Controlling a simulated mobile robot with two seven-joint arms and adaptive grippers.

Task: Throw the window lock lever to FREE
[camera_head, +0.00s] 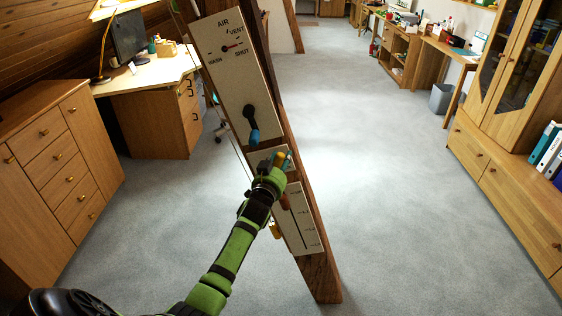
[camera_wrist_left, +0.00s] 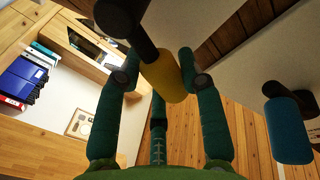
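My left gripper (camera_head: 275,163) is in front of the small middle plate (camera_head: 258,158) on the leaning timber and hides much of it. In the left wrist view, a yellow handle (camera_wrist_left: 168,78) on a dark shaft stands between the green fingers of my left gripper (camera_wrist_left: 160,60). The fingers look spread beside it, with a narrow gap on the left. Whether they touch it is unclear. A blue-handled lever (camera_head: 252,130) hangs just above; it also shows in the left wrist view (camera_wrist_left: 289,130). No FREE label is readable. My right gripper is not in view.
The upper panel (camera_head: 237,80) has an AIR dial marked WASH, VENT and SHUT. A lower panel (camera_head: 306,232) has a slot and scale. The timber post (camera_head: 322,282) leans across the middle. Drawer cabinets (camera_head: 60,165) stand left; carpet (camera_head: 400,200) is clear right.

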